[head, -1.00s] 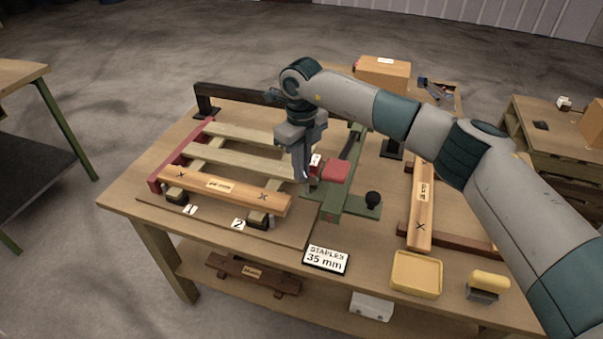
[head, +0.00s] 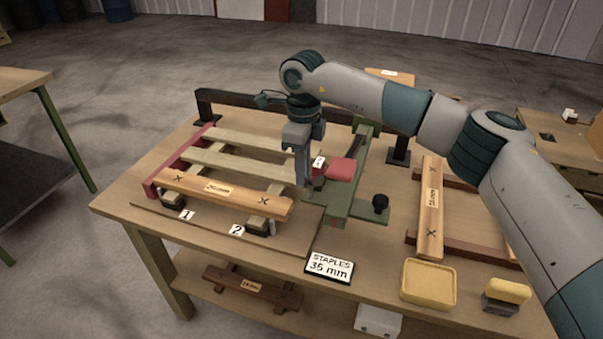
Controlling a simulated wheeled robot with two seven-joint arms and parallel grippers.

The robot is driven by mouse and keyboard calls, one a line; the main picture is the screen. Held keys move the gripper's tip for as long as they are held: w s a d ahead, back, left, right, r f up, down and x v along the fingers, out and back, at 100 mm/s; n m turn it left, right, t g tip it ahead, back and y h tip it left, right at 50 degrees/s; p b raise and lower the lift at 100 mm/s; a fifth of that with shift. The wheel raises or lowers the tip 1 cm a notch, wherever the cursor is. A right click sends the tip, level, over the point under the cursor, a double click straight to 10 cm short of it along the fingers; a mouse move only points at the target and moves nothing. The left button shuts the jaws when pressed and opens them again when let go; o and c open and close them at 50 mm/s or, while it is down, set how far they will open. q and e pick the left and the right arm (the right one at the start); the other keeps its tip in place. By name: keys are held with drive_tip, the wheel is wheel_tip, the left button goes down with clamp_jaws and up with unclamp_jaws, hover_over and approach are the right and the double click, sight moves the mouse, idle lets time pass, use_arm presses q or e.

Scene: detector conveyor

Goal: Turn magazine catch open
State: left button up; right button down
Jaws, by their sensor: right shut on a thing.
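A green stapling machine (head: 340,205) stands on the workbench, with a red block (head: 341,169) on it and a black knob (head: 380,203) at its front right. My right gripper (head: 306,188) points down at the machine's left side, beside the red block and a small white tag (head: 319,162). Its fingers are shut on a small part there, which I take for the magazine catch. The fingers mostly hide that part, so its exact angle cannot be told. My left gripper is not in view.
A slatted wooden pallet (head: 225,189) lies left of the machine, close to the gripper. A "STAPLES 35 mm" sign (head: 330,266), a yellow tray (head: 428,284) and a yellow-handled block (head: 507,292) stand along the front. Another wooden frame (head: 430,215) lies at right.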

drive_tip(key=shift+d+f, duration=0.2)
drive_tip(key=shift+d, duration=0.05)
